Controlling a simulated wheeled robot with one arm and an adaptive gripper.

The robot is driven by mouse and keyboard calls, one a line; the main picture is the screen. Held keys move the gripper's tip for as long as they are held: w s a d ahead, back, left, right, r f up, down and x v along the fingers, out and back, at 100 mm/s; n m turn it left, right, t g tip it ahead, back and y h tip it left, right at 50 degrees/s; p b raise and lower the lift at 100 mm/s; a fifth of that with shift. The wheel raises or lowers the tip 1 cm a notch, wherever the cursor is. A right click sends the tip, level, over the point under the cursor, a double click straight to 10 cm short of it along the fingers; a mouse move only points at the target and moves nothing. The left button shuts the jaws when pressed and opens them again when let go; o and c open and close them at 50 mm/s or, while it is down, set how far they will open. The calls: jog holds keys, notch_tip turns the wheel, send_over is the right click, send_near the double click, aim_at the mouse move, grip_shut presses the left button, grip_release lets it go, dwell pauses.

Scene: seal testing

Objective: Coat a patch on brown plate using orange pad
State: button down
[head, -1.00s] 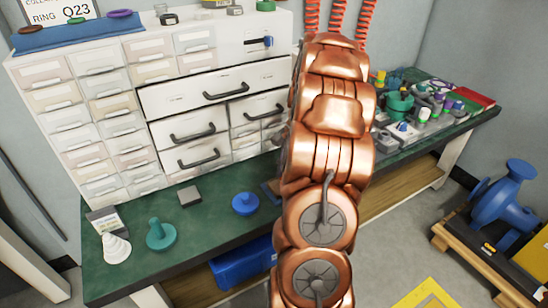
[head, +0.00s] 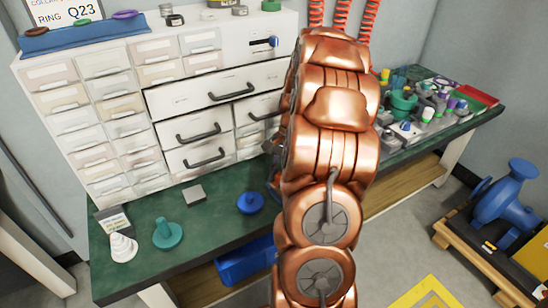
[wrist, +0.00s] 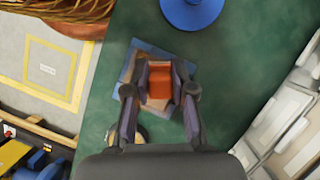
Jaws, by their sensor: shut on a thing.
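The orange pad (wrist: 159,84) is between the two fingers of my gripper (wrist: 160,86) in the wrist view, and the gripper is shut on it. Beneath lies the brown plate (wrist: 127,69), mostly covered by the pad and fingers, with a blue border piece (wrist: 148,46) showing around it. The pad is over the plate; I cannot tell whether they touch. In the head view my arm hides the gripper, pad and plate.
A blue flanged knob (head: 250,202) stands on the green bench (head: 215,225), close to the plate in the wrist view (wrist: 192,10). A teal knob (head: 167,234), a white cone (head: 122,247) and a grey block (head: 194,195) stand farther left. A drawer cabinet (head: 120,120) backs the bench.

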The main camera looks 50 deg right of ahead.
jog(key=shift+w+a, duration=0.2)
jog(key=shift+a, duration=0.6)
jog(key=shift+w+a+r+p, duration=0.1)
jog(key=shift+r+p, duration=0.2)
jog(key=shift+p, duration=0.05)
notch_tip(320, 180, up, 8)
jog(key=p, duration=0.3)
jog(key=shift+f, duration=0.25)
